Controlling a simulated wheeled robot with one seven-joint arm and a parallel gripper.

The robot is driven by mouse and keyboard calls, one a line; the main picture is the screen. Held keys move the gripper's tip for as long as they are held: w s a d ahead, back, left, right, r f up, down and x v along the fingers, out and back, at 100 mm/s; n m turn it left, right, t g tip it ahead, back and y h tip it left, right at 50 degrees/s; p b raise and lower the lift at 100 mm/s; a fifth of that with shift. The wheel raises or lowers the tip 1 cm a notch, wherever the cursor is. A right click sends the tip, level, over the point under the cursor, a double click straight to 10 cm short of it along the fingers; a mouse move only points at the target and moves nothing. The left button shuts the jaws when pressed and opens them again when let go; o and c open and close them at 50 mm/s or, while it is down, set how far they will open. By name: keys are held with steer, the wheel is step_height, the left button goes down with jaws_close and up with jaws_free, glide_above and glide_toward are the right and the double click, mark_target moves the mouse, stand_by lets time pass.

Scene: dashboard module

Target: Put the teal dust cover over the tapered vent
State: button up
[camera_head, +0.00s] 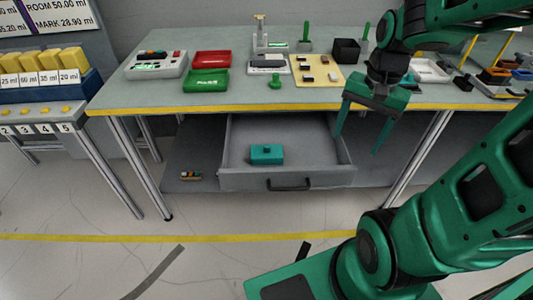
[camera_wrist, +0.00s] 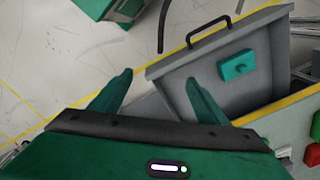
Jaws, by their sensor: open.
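The teal dust cover (camera_head: 266,155), a small box with a knob on top, lies in the open drawer (camera_head: 287,180) under the table. In the wrist view the cover (camera_wrist: 237,66) sits in the drawer (camera_wrist: 190,88), beyond my right-hand finger and apart from it. My gripper (camera_head: 358,143) is open and empty, pointing down in front of the table edge, right of the cover and near the drawer's right side. Its two spread fingers also show in the wrist view (camera_wrist: 158,77). I cannot tell which tabletop item is the tapered vent.
The table (camera_head: 220,98) has a yellow front edge above the drawer. On it are a white module (camera_head: 157,66), red (camera_head: 211,59) and green (camera_head: 206,80) trays, a tan board (camera_head: 316,72) and a black box (camera_head: 346,50). Small parts (camera_head: 190,175) lie on the shelf left of the drawer.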

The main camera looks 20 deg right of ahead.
steer(key=w+a+f+m+y, duration=0.1)
steer(key=w+a+f+m, duration=0.1)
steer(key=w, duration=0.3)
steer(key=w+a+f+m, duration=0.2)
steer(key=w+m, duration=0.1)
steer(key=w, duration=0.2)
steer(key=m+y, duration=0.3)
steer(key=m, duration=0.2)
glide_toward(269, 145)
steer(key=s, duration=0.2)
steer(key=shift+m+t, duration=0.5)
steer(key=x, duration=0.5)
steer(key=shift+w+a+f, duration=0.2)
steer(key=shift+w+f, duration=0.1)
steer(key=shift+f, duration=0.05)
steer(key=shift+w+x, duration=0.15)
steer(key=shift+x, duration=1.4)
steer(key=shift+w+x, duration=0.1)
steer(key=shift+x, duration=1.45)
steer(key=shift+c, duration=0.4)
steer(key=c, duration=0.9)
